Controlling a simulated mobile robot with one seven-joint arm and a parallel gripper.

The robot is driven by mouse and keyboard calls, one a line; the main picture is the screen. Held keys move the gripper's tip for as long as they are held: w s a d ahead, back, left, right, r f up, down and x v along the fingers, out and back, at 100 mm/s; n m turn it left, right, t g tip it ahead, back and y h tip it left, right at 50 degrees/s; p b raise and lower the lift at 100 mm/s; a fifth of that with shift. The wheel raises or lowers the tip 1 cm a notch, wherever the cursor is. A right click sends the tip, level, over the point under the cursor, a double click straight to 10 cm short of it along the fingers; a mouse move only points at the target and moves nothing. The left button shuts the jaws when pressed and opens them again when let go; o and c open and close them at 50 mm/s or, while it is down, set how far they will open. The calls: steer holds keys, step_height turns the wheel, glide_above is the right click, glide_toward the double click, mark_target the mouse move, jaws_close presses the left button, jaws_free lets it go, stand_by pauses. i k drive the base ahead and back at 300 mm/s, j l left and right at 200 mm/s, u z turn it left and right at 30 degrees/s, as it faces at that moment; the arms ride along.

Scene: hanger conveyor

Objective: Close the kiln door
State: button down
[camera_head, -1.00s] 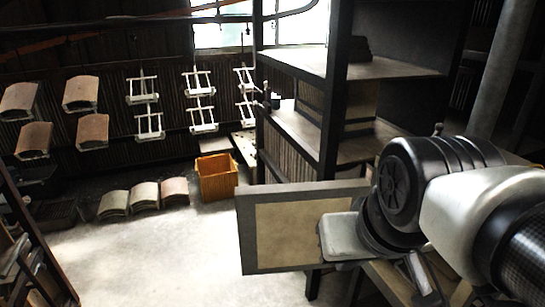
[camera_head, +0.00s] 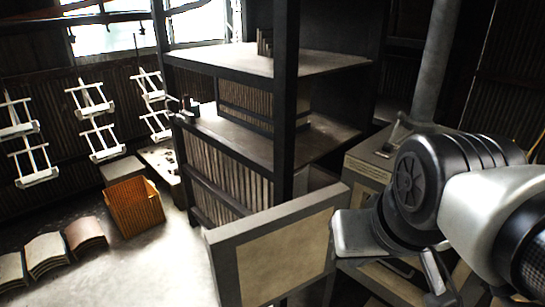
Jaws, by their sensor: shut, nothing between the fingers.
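The kiln door (camera_head: 285,258) is a flat panel with a grey frame and a beige inner face. It stands open, upright and at an angle, in the lower middle. My gripper (camera_head: 352,236) is at the door's right edge, close against it or touching; I cannot tell which. It is shut and empty, and its fingertips are partly hidden. Behind my arm stands a grey box with a beige panel (camera_head: 366,170), which looks like the kiln body. My arm hides much of it and the door's hinge side.
A dark post-and-shelf rack (camera_head: 290,62) stands right behind the door. An orange crate (camera_head: 134,207) and curved tiles (camera_head: 45,252) lie on the floor at left. White hangers (camera_head: 92,98) hang at the back. The pale floor (camera_head: 150,275) left of the door is clear.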

mark_target(262, 258)
steer(key=i+j+z, duration=0.1)
steer(key=j+z, duration=0.4)
steer(key=j, duration=0.15)
steer(key=j+z, duration=0.5)
steer(key=j, duration=0.15)
steer(key=k+j+z, duration=0.15)
steer(key=j+z, duration=0.5)
steer(key=j, duration=0.35)
steer(key=k+j+z, duration=0.2)
steer(key=j, duration=0.25)
steer(key=i+j+z, duration=0.25)
steer(key=i+j, duration=0.15)
steer(key=j, duration=0.25)
steer(key=k+l+u, duration=0.1)
steer(key=k+u, duration=0.4)
steer(key=k+l, duration=0.05)
steer(key=k, duration=0.05)
